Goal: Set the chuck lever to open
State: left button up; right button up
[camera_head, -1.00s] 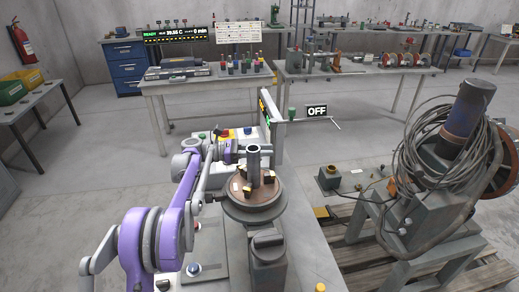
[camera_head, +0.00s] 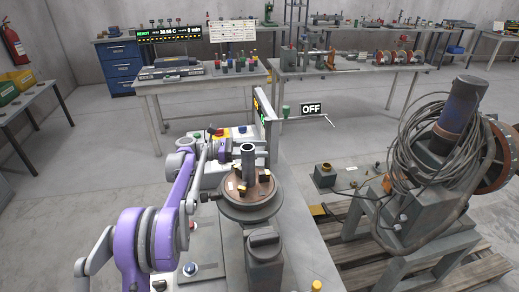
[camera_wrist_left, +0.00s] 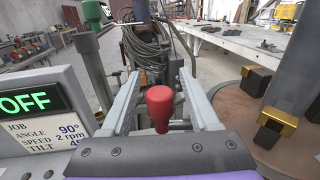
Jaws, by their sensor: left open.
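The positioner's round brown chuck (camera_head: 250,194) with its upright grey tube (camera_head: 247,160) stands at the middle of the head view. Its edge with dark and gold jaws (camera_wrist_left: 275,125) shows at the right of the left wrist view. A red knob (camera_wrist_left: 160,108) sits between the two fingers of my left gripper (camera_wrist_left: 160,82). The fingers are spread, with a gap on both sides of the knob. I cannot tell whether this knob belongs to the chuck lever. In the head view the fingertips are largely hidden behind the chuck area. My right gripper is out of view.
A control display (camera_wrist_left: 40,115) reading OFF stands close on the left in the wrist view. A green-topped post (camera_wrist_left: 92,14) rises beyond it. A cable-wrapped machine (camera_head: 445,150) stands at right on a pallet. Floor between the positioner and back tables is clear.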

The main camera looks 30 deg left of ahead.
pick_arm(q)
jog(key=v, duration=1)
jog(key=shift+a+b, duration=0.2)
jog(key=shift+b, duration=0.25)
jog(key=shift+s+f, duration=0.15)
